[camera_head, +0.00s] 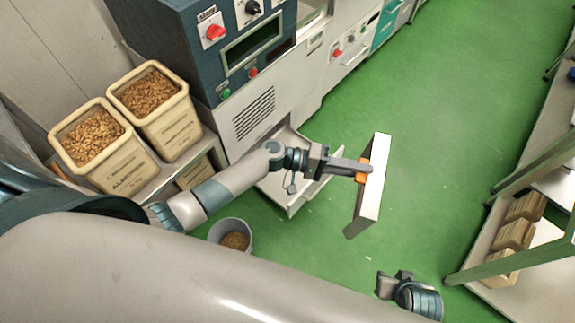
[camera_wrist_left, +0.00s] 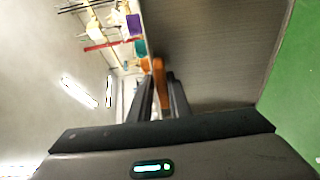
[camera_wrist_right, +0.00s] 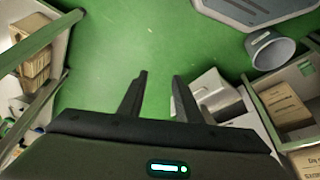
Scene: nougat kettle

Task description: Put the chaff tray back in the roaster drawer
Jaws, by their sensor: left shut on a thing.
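The chaff tray (camera_head: 375,185) is a pale box with an orange handle (camera_head: 362,171), turned up on edge above the floor in the head view. My left gripper (camera_head: 352,169) is shut on the handle; the left wrist view shows the orange handle (camera_wrist_left: 158,75) between the fingers and the tray's broad grey face (camera_wrist_left: 210,50). The roaster drawer (camera_head: 298,204) is pulled out low at the roaster's front, left of the tray and apart from it. The left forearm hides part of it. My right gripper (camera_head: 385,285) is open and empty; its spread fingers show in the right wrist view (camera_wrist_right: 160,90).
The dark-blue roaster (camera_head: 215,45) has knobs and a grille. Two bins of nuts (camera_head: 125,155) stand on a low shelf at left. A grey bucket (camera_head: 217,229) stands on the floor. A metal rack (camera_head: 520,170) stands at right. Green floor lies clear between.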

